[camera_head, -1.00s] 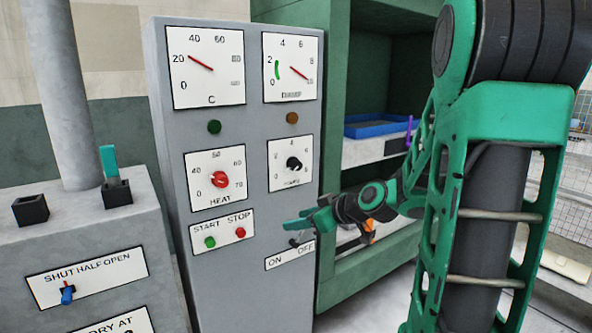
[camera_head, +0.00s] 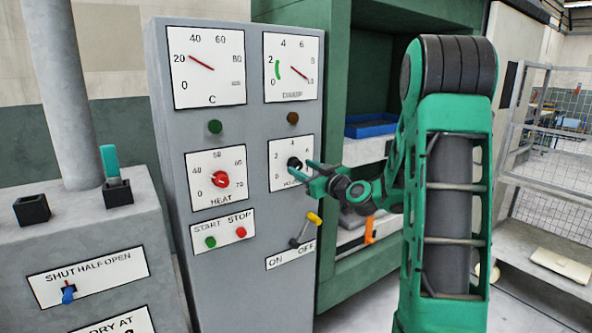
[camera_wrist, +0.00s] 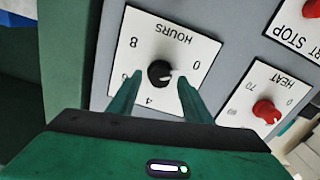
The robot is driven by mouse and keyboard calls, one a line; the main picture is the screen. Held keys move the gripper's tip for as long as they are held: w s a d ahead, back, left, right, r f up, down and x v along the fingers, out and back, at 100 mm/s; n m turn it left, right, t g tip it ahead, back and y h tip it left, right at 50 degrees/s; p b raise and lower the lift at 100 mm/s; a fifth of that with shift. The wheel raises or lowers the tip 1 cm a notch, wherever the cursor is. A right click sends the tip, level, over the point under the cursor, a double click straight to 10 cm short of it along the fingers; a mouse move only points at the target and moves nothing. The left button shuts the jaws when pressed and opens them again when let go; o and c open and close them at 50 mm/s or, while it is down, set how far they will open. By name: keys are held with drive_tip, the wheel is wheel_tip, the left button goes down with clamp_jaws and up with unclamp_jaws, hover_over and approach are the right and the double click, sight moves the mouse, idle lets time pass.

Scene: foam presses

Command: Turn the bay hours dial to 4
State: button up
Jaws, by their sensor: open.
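The bay hours dial is a black knob (camera_head: 294,163) on a white scale plate on the grey cabinet; it also shows in the wrist view (camera_wrist: 160,72). The 2 is hidden behind a finger. My gripper (camera_head: 303,172) is open in front of the plate. In the wrist view its green fingers (camera_wrist: 160,88) are on either side of the knob. I cannot tell whether they touch it.
A red heat knob (camera_head: 221,179) sits left of the hours dial. Start and stop buttons (camera_head: 240,232) are below it. A yellow-tipped lever (camera_head: 314,218) sticks out under my gripper. The green press (camera_head: 345,270) stands to the right.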

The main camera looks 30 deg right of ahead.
drive_tip(key=shift+w+a, duration=0.1)
drive_tip(key=shift+w, duration=1.35)
drive_tip(key=c, duration=1)
drive_tip(key=shift+c, duration=0.2)
